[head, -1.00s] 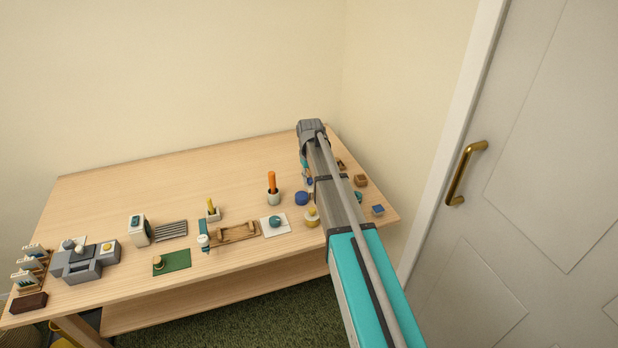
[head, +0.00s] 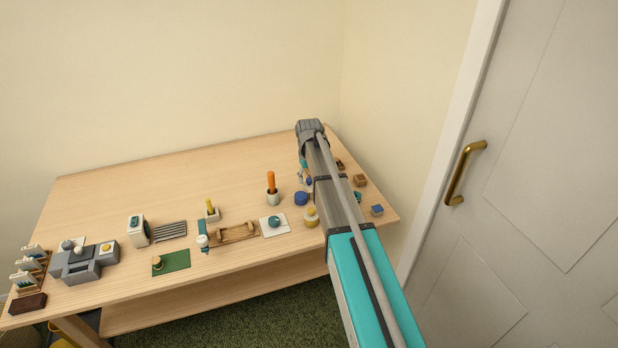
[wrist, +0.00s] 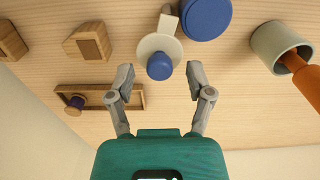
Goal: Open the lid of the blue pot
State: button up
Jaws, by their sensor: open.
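A plain blue round pot (head: 301,198) stands on the table, left of my arm. In the wrist view a blue round body (wrist: 205,15), seen partly cut off at the top edge, appears to be the same pot. Beside it is a pale round piece (wrist: 147,46) with a blue knob (wrist: 160,66) and a pale strip at its far side. I cannot tell whether this piece is a lid. My gripper (wrist: 160,82) is open and empty, its two fingers apart on either side of the knob in the picture. Contact is not visible. In the head view my arm hides most of this spot.
A cup (wrist: 275,45) with an orange handle stands to the right in the wrist view. Wooden blocks (wrist: 88,42) and a wooden tray (wrist: 72,98) lie to the left. The table's back left is clear.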

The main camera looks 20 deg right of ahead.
jog(key=n, duration=0.2)
jog(key=a+n, duration=0.1)
jog(key=n, duration=0.2)
jog(key=shift+s+a+n, duration=0.15)
jog(key=shift+a+n, duration=0.2)
jog(key=shift+n, duration=0.05)
jog(key=n, duration=0.2)
jog(key=a+n, duration=0.1)
jog(key=shift+s, duration=0.25)
jog(key=n, duration=0.3)
jog(key=shift+s+a+n, duration=0.3)
jog(key=shift+s, duration=0.05)
notch_tip(320, 180, up, 14)
jog(key=p, duration=1.4)
jog(key=s+a+f+m+b, duration=0.1)
jog(key=s+f+m+b, duration=0.1)
jog(key=s+m, duration=0.5)
jog(key=s+a+f+m+b, duration=0.1)
jog(key=s+m, duration=0.5)
jog(key=s, duration=1.3)
jog(key=shift+f+m+b, duration=0.4)
jog(key=shift+f+b, duration=0.05)
jog(key=shift+s, duration=0.1)
